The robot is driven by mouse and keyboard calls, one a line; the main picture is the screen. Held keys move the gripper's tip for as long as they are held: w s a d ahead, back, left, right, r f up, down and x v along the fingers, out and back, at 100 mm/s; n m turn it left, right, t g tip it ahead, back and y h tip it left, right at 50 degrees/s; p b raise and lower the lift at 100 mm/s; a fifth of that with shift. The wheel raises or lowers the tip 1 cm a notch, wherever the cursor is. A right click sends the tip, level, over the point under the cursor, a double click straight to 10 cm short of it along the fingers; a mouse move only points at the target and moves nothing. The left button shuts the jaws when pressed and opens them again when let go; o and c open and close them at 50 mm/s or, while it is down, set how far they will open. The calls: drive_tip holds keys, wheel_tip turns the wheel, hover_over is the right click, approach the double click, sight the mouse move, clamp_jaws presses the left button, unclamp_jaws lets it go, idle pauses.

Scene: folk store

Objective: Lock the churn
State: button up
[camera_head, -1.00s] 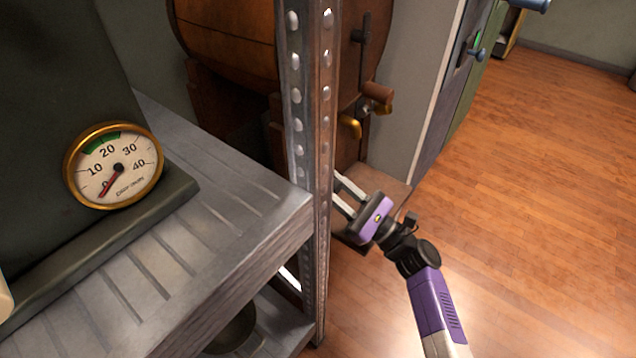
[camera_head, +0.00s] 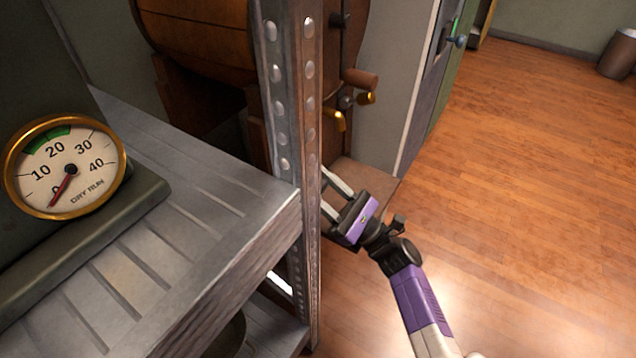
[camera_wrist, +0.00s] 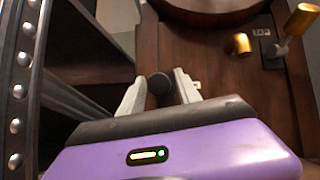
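The churn (camera_head: 205,35) is a brown wooden barrel on a wooden stand, partly hidden behind a metal shelf post. Its front bears a wooden handle (camera_head: 360,79) and two brass-coloured fittings. In the wrist view, one is a short brass knob (camera_wrist: 238,44); the other is a brass-tipped lever (camera_wrist: 302,20) with a silver arm and a small label plate beside it. My gripper (camera_head: 328,190) is low in front of the stand, below these fittings. Its fingers are apart. In the wrist view, a dark round knob (camera_wrist: 159,84) shows between the fingertips; I cannot tell whether they touch it.
The metal shelf (camera_head: 170,240) and its riveted post (camera_head: 293,150) stand close left of my gripper. A gauge (camera_head: 65,172) with its needle near zero sits on the shelf. A grey-and-green cabinet (camera_head: 440,75) stands behind right.

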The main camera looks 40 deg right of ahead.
drive_tip(key=shift+o, duration=0.3)
drive_tip(key=s+d+f+p, duration=0.1)
drive_tip(key=s+d+p, duration=0.1)
drive_tip(key=s, duration=0.4)
drive_tip(key=s+d+p, duration=0.3)
drive_tip(key=s, duration=0.4)
drive_tip(key=shift+s+d+f, duration=0.15)
drive_tip(key=shift+d+f, duration=0.25)
